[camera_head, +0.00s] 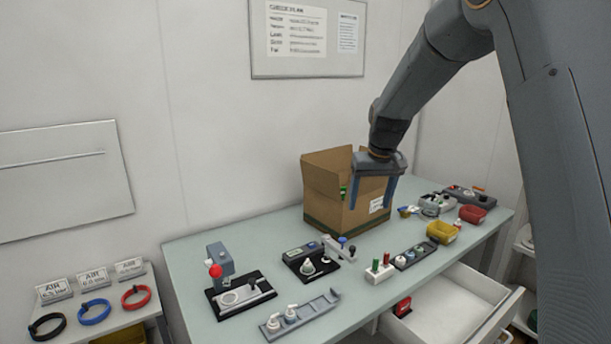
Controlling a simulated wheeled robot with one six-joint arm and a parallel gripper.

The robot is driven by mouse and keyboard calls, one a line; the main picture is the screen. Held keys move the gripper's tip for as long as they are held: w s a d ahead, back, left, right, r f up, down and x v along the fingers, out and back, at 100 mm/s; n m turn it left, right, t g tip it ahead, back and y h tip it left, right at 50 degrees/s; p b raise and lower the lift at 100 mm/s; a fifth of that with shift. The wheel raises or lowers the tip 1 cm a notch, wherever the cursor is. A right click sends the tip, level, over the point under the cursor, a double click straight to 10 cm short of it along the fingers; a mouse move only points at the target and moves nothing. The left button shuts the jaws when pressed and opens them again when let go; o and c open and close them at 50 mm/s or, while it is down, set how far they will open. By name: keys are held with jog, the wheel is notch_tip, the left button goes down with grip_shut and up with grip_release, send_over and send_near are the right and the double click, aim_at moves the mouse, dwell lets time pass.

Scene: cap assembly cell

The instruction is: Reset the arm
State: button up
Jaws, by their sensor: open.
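My arm reaches in from the upper right, and my gripper (370,205) hangs with its fingers pointing down. Something green shows at the box's opening, partly hidden by the left finger. I cannot tell whether the fingers touch the box.
The pale green table (190,250) holds a press with a red knob (221,262), a grey tray with white caps (302,316), fixtures, a yellow bin (442,232) and a red bin (472,214). An open drawer (450,312) juts out in front. A side shelf holds coloured rings (136,296).

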jog(key=s+f+b, duration=0.2)
jog(key=s+f, duration=0.3)
jog(key=s, duration=0.5)
jog(key=s+d+f+m+g+b, duration=0.1)
jog(key=s+f+b, duration=0.1)
jog(key=s+f, duration=0.4)
jog(key=s+f+g+b, duration=0.1)
jog(key=s+f, duration=0.5)
jog(key=s, duration=1)
jog(key=shift+d+b, duration=0.3)
jog(key=shift+b, duration=0.1)
